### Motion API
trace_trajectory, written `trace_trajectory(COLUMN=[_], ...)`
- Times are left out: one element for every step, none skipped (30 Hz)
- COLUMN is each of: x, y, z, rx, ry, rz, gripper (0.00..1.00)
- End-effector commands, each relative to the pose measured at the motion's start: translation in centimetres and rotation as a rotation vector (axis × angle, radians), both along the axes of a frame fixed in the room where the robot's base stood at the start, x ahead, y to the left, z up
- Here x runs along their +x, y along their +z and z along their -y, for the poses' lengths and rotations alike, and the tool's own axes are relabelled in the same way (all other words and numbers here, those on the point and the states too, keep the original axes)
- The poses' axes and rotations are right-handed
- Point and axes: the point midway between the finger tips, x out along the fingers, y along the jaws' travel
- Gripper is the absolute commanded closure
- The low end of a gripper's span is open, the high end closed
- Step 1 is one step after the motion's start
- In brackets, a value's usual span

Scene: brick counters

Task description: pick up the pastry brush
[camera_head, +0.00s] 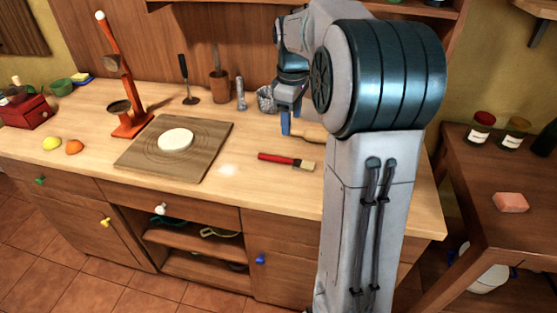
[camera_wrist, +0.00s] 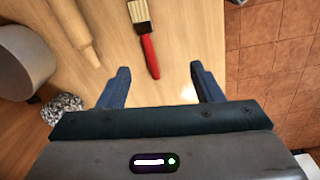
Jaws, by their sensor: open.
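The pastry brush (camera_head: 287,161) has a red handle, a metal band and pale bristles. It lies flat on the wooden counter (camera_head: 231,113), right of the cutting board. In the wrist view the brush (camera_wrist: 147,42) lies beyond my fingertips, its red handle end toward me and near the gap between the fingers. My gripper (camera_wrist: 160,75) is open and empty, with its two blue fingers apart. In the head view my gripper (camera_head: 287,125) hangs above the counter behind the brush, partly hidden by my arm.
A wooden rolling pin (camera_wrist: 78,30) lies beside the brush, close to my gripper. A crumpled foil-like ball or cup (camera_head: 266,99) stands behind. The cutting board (camera_head: 213,133) with a white disc (camera_head: 175,139) is to the left. The counter's front edge runs near the brush.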

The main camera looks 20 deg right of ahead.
Motion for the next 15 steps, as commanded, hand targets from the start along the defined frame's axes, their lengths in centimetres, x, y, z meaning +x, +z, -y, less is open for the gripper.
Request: trace_trajectory(x=[1.0, 1.4, 1.9, 2.2, 2.4, 2.7, 2.9, 3.0, 3.0, 3.1, 3.1, 3.1, 3.0, 3.0, 3.0], y=[-1.6, -2.0, -2.4, -2.7, -2.9, -3.2, -3.4, -3.6, -3.9, -4.3, -4.7, -5.4, -5.9, -6.5, -7.4], z=[1.1, 1.5, 2.0, 2.4, 2.7, 3.0, 3.2, 3.3, 3.4, 3.4, 3.4, 3.4, 3.4, 3.4, 3.4], rx=[0.008, 0.011, 0.014, 0.017, 0.02, 0.023, 0.023, 0.025, 0.026, 0.028, 0.027, 0.028, 0.029, 0.028, 0.029], ry=[0.029, 0.048, 0.07, 0.084, 0.095, 0.108, 0.115, 0.122, 0.127, 0.13, 0.131, 0.131, 0.131, 0.131, 0.131], rz=[-0.014, -0.02, -0.026, -0.031, -0.034, -0.038, -0.039, -0.041, -0.043, -0.044, -0.046, -0.047, -0.047, -0.047, -0.047], gripper=[0.4, 0.4, 0.4, 0.4, 0.4, 0.4, 0.4, 0.4, 0.4, 0.4, 0.4, 0.4, 0.4, 0.4, 0.4])
